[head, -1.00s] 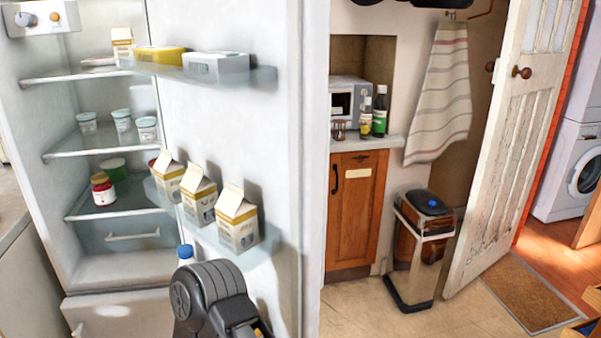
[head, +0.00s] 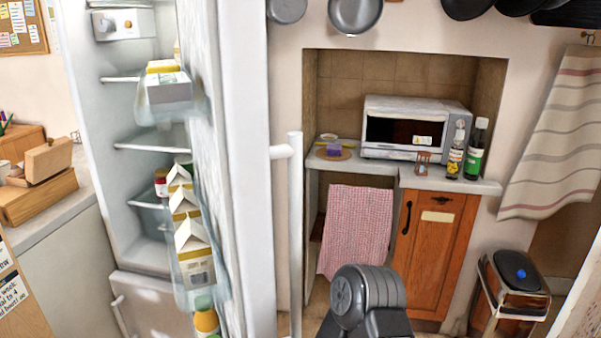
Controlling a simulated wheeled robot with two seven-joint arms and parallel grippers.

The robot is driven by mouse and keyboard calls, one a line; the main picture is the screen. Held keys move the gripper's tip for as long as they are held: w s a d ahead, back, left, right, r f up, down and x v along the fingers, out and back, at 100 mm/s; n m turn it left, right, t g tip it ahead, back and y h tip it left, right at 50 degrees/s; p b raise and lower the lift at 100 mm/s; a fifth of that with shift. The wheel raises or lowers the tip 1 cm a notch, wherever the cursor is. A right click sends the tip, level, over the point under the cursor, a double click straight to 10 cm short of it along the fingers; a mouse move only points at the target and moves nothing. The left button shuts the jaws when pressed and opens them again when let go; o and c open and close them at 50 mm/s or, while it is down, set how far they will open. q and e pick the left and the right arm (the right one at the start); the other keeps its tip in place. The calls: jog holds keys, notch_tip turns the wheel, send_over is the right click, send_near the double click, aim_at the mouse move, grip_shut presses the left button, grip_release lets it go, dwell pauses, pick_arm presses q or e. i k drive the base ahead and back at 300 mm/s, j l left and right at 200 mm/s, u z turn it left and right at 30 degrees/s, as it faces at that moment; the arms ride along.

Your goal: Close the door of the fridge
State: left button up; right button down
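The white fridge (head: 130,215) stands at the left of the head view with its door (head: 240,170) open. The door shows nearly edge-on, hiding part of the interior. Its long white vertical handle (head: 296,240) is on the outer face, at the right. Cartons (head: 192,240), a pale box (head: 168,88) and an orange-and-green bottle (head: 206,318) sit in the inner door racks. A dark grey link of my arm shows at the bottom centre, right of the handle in the picture. Neither gripper is in view.
A microwave (head: 415,128) and bottles (head: 475,148) stand on the alcove counter, above an orange wooden cabinet (head: 435,255) and a hanging red-checked cloth (head: 357,230). A bin (head: 512,290) stands at the lower right. A counter with a wooden box (head: 40,190) is left of the fridge.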

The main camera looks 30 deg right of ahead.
aim_at(222, 43)
jog(key=l+u, duration=0.2)
jog(key=l, duration=1.1)
